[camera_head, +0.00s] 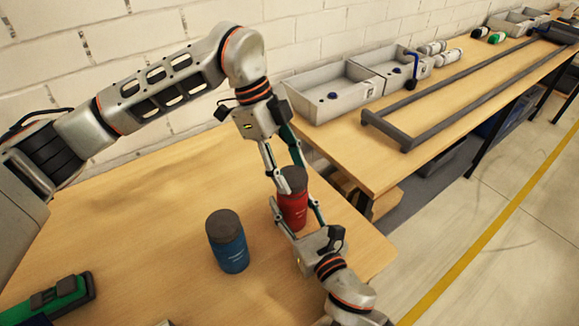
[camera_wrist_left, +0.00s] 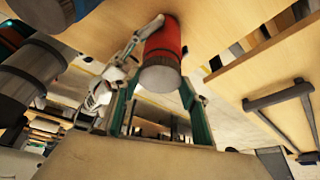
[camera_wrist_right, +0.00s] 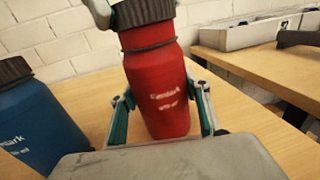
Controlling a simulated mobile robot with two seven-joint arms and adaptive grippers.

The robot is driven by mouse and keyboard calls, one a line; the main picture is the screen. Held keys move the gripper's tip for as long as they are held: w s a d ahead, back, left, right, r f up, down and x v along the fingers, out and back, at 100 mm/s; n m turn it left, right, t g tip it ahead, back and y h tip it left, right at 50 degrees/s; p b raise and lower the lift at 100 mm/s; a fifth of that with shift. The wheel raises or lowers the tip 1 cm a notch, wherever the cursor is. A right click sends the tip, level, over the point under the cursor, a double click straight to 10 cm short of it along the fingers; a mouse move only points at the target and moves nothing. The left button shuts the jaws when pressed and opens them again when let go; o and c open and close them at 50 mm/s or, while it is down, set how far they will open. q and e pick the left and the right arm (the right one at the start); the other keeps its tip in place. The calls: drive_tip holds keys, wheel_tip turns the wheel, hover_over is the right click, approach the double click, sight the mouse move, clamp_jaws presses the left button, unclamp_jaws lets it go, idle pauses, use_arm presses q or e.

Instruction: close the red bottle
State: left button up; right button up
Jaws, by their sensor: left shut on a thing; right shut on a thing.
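The red bottle (camera_head: 293,211) stands upright near the table's right front part; its body also shows in the right wrist view (camera_wrist_right: 160,95). Its dark grey lid (camera_head: 294,179) sits at the top, in line with the neck. A strip of red neck shows under the lid (camera_wrist_right: 146,13) in the right wrist view; I cannot tell if it is seated fully. My left gripper (camera_head: 285,171) comes from above and is shut on the lid. My right gripper (camera_head: 293,206) comes from the front, low down, and is shut on the bottle's body.
A blue bottle (camera_head: 228,243) with a dark lid stands close by on the left. A green and black tool-like object (camera_head: 52,300) lies at the front left. Grey bins (camera_head: 330,97) and a dark frame (camera_head: 455,95) are on the second table. The table behind the blue bottle is clear.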

use_arm(q)
drive_tip(key=shift+f, duration=0.55)
idle(0.4)
